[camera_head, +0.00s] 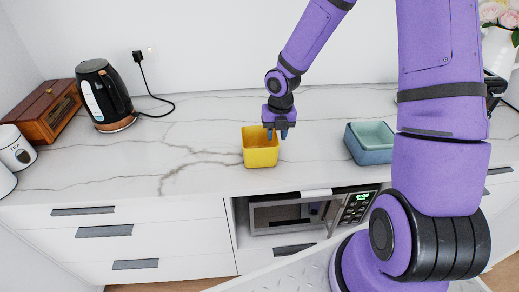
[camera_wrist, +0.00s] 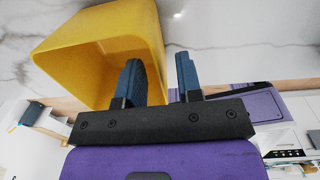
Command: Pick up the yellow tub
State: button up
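The yellow tub (camera_head: 260,150) stands upright near the front edge of the marble counter, left of the picture's middle in the head view. In the wrist view the tub (camera_wrist: 85,38) fills the upper left with its open mouth towards the camera. My gripper (camera_head: 277,135) points down at the tub's right rim. In the wrist view my gripper (camera_wrist: 160,65) has its two dark blue fingers apart. One finger is in front of the tub's open mouth, the other outside its right wall. The wall lies between them with a visible gap on the outer side.
Blue-green nested tubs (camera_head: 369,143) stand to the right on the counter. A black kettle (camera_head: 104,97), a wooden box (camera_head: 44,110) and a white tea canister (camera_head: 15,148) are at the left. A microwave (camera_head: 290,215) sits below the counter. The counter left of the tub is clear.

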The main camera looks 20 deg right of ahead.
grip_shut()
jog(key=shift+r, duration=0.2)
dwell(0.3)
